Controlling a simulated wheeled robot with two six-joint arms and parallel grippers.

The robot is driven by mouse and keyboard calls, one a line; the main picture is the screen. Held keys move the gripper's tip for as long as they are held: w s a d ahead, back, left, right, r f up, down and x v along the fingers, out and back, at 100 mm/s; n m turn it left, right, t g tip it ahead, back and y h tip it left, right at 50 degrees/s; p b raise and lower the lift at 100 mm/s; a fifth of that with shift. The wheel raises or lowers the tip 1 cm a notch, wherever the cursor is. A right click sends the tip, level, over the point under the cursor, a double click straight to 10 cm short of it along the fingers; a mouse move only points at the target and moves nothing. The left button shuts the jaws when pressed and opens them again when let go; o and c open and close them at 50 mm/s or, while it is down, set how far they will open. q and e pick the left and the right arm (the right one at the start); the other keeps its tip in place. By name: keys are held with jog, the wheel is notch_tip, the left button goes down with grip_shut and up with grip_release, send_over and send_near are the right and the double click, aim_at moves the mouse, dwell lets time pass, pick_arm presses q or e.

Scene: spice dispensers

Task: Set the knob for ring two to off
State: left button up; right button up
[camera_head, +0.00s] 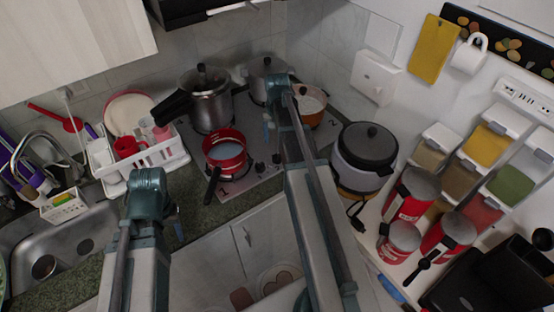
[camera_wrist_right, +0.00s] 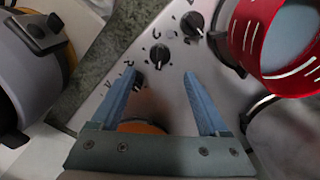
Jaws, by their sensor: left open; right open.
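The hob (camera_head: 232,185) has several black knobs along its front edge. In the right wrist view, one knob (camera_wrist_right: 192,22) is at the top, a second knob (camera_wrist_right: 160,54) lies just beyond my fingertips, and a third knob (camera_wrist_right: 138,79) is partly hidden by the left finger. Which one is ring two, I cannot tell. My right gripper (camera_wrist_right: 163,80) is open and empty above the panel, pointing at the knobs; in the head view it is mostly behind my arm. My left gripper (camera_head: 176,222) hangs by the counter's front edge, mostly hidden by its wrist, open.
A red pan (camera_head: 225,150), a pressure cooker (camera_head: 205,95) and an orange pot (camera_head: 308,100) stand on the hob. A rice cooker (camera_head: 363,155) is right of it. A dish rack (camera_head: 150,158) and sink (camera_head: 75,245) are left. Spice dispensers (camera_head: 487,145) line the right.

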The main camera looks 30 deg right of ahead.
aim_at(277, 155)
notch_tip(277, 155, down, 8)
jog(key=b, duration=0.6)
jog(key=shift+b, duration=0.35)
jog(key=shift+r, duration=0.1)
jog(key=shift+c, duration=0.3)
grip_shut()
